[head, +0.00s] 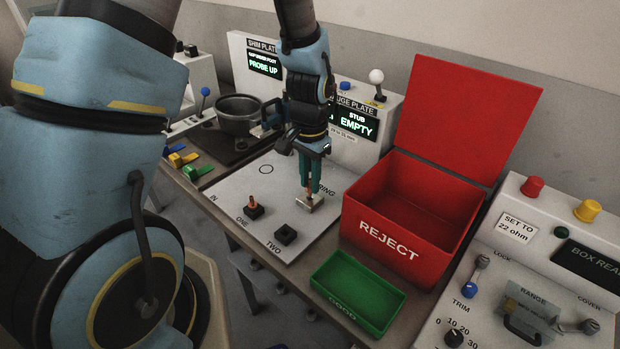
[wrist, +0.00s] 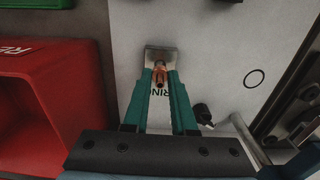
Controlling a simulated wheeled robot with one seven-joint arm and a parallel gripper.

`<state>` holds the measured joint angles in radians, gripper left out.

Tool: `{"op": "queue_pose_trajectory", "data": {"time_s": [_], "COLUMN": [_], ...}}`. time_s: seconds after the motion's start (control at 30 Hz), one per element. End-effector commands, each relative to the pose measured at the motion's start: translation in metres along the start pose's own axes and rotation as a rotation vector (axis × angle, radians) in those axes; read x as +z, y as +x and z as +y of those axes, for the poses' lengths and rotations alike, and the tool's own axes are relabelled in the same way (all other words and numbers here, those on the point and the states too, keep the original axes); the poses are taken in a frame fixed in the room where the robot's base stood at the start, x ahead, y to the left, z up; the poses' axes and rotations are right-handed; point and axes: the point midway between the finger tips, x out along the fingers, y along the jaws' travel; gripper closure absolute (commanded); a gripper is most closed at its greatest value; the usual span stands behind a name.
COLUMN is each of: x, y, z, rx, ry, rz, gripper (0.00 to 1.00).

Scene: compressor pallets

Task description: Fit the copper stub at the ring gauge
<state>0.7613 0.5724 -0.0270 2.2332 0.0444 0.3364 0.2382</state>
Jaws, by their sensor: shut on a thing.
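My gripper (head: 309,186) is shut on a copper stub (wrist: 159,75), which shows between the green fingertips in the wrist view. The ring gauge is a small grey metal block (head: 311,204) beside the RING lettering on the light plate; it also shows in the wrist view (wrist: 161,50). The stub is right at the block; whether its end is inside the ring or just above it, I cannot tell. Another copper-tipped stub (head: 253,200) stands in the dark holder marked ONE. The dark holder marked TWO (head: 286,234) looks empty. The gauge screen (head: 356,127) reads STUB EMPTY.
An open red REJECT bin (head: 389,238) stands close to the right of the ring block. A green GOOD tray (head: 357,293) lies in front. A dark grey bowl (head: 238,113) and coloured levers are at the left. The plate's left part is mostly clear.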

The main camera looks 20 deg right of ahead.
Motion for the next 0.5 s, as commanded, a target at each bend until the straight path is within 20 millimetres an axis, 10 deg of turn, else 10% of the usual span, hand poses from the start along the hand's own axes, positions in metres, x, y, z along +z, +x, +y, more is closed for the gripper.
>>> {"op": "queue_pose_trajectory", "data": {"time_s": [0.5], "x": [0.000], "y": [0.013], "z": [0.000], "rx": [0.000], "ry": [0.000], "rz": [0.000], "gripper": [1.00]}}
